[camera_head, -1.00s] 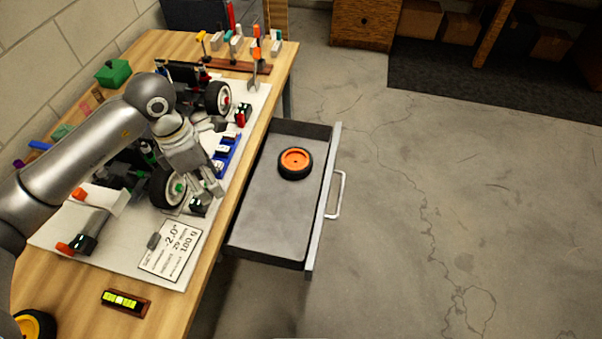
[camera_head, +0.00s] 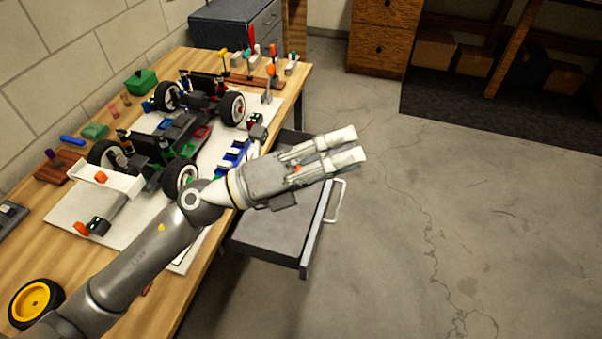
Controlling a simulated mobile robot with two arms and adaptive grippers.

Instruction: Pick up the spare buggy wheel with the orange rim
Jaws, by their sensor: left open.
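The spare wheel with the orange rim is almost wholly hidden behind my left gripper; only a small orange patch of the wheel (camera_head: 296,169) shows between the gripper parts. It lies in the open drawer (camera_head: 268,238) at the side of the workbench. My left gripper (camera_head: 352,148) reaches across the drawer from the left, its fingers pointing right past the drawer front. It is open and holds nothing that I can see. How high it is above the wheel I cannot tell. My right gripper is not in view.
The buggy (camera_head: 175,130) stands on a white mat on the workbench (camera_head: 65,240). A wheel with a yellow rim (camera_head: 36,302) lies at the bench's near left. The drawer's metal handle (camera_head: 337,201) sticks out to the right. The concrete floor right of it is clear.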

